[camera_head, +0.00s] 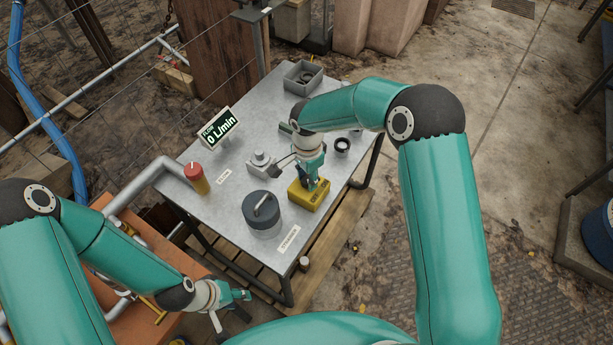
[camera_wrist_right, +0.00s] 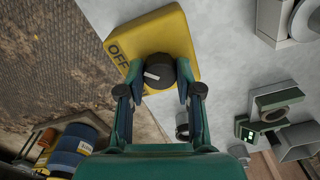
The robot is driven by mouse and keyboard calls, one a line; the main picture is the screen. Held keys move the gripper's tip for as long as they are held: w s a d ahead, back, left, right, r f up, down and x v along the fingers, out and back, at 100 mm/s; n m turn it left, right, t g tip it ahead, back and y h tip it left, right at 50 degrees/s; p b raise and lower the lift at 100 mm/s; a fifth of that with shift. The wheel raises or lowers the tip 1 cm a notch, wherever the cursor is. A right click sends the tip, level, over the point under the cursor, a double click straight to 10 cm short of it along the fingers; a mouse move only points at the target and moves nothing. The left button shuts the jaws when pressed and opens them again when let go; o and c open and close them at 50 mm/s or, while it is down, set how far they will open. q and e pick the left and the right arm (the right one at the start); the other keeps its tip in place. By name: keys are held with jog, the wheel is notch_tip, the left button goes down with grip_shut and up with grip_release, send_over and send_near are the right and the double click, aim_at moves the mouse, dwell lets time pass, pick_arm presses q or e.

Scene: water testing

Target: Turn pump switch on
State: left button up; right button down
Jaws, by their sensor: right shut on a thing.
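The yellow pump switch box (camera_head: 301,198) sits near the front right edge of the grey metal table. In the right wrist view, the yellow box (camera_wrist_right: 172,32) carries a black rotary knob (camera_wrist_right: 160,71) with a white pointer mark, and the word OFF is printed beside it. My right gripper (camera_head: 315,181) is above the box, with its fingers on either side of the knob (camera_wrist_right: 157,88), shut on it. The display (camera_head: 219,128) reads FLOW 0 L/min. My left gripper (camera_head: 243,296) is away from the table at lower left; its jaw opening is unclear.
On the metal table (camera_head: 219,199) stand a dark-lidded grey canister (camera_head: 263,213), a red-and-yellow cylinder (camera_head: 196,178), a small grey device (camera_head: 262,163), a black ring-shaped item (camera_head: 342,146) and a grey bin (camera_head: 303,76). Concrete ground at right is mostly clear.

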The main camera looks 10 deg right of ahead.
jog(key=shift+f+n+b, duration=0.1)
jog(key=shift+n+b, duration=0.7)
jog(key=shift+b, duration=0.1)
jog(key=shift+n+b, duration=0.95)
jog(key=shift+n, duration=0.25)
jog(key=n+b, duration=0.1)
jog(key=n, duration=0.1)
jog(key=shift+n, duration=0.3)
jog(key=n+b, duration=0.1)
jog(key=n, duration=0.1)
jog(key=shift+n, duration=0.4)
jog(key=n+b, duration=0.1)
jog(key=n, duration=0.2)
jog(key=shift+n, duration=0.4)
jog(key=n, duration=0.4)
jog(key=shift+r+n, duration=0.2)
jog(key=shift+n, duration=0.1)
jog(key=shift+w, duration=0.1)
